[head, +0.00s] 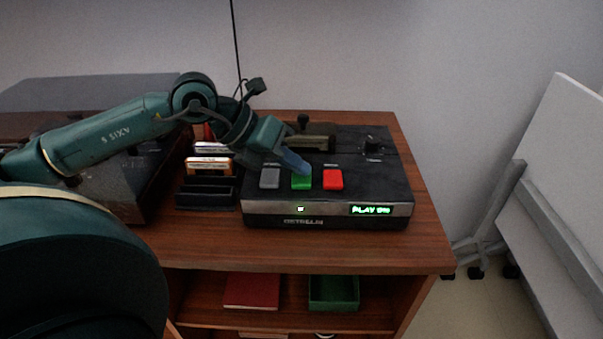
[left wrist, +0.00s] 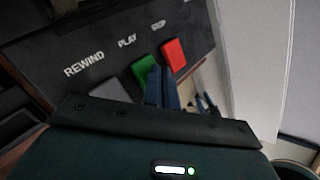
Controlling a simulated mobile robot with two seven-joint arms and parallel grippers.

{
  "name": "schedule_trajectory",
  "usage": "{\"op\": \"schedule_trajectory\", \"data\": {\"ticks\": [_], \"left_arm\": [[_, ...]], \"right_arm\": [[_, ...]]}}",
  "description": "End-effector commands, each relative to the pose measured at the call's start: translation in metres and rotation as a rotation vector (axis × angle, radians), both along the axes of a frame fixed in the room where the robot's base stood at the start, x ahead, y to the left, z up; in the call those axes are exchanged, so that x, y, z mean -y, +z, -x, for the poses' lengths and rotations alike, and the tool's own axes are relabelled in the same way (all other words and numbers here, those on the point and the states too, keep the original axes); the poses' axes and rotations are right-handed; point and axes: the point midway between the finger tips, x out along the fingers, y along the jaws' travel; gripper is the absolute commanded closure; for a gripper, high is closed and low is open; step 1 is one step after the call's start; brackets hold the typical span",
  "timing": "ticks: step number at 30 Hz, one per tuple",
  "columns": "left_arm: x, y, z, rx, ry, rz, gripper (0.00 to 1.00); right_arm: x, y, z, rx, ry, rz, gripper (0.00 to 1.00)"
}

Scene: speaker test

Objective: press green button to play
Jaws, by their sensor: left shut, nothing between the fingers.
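In the left wrist view the green button (left wrist: 143,70) lies under the label PLAY, between grey (left wrist: 110,91) and red (left wrist: 174,53). My left gripper (head: 297,163) is shut and empty, its blue fingertips (left wrist: 160,85) at the green button, covering part of it. Whether they touch it is hard to tell. My right gripper is not in view.
A rack of cassettes (head: 207,193) stands just left of the device. The cabinet top (head: 330,255) is bare in front. A red book-like item (head: 251,291) and a green box (head: 334,293) lie on the shelf below. A white panel (head: 560,200) leans at the right.

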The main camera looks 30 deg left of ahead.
Motion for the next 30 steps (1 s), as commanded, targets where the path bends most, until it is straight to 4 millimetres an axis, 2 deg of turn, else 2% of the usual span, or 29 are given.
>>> {"op": "schedule_trajectory", "data": {"ticks": [4, 17, 30], "left_arm": [[0.000, 0.010, 0.000, 0.001, 0.000, 0.000, 1.00], [0.000, 0.014, 0.000, 0.002, 0.000, 0.000, 1.00], [0.000, 0.056, 0.000, 0.004, 0.000, 0.000, 1.00]], "right_arm": [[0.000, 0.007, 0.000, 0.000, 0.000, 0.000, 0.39], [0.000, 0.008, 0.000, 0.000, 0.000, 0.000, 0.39], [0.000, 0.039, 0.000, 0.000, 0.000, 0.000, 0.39]]}}
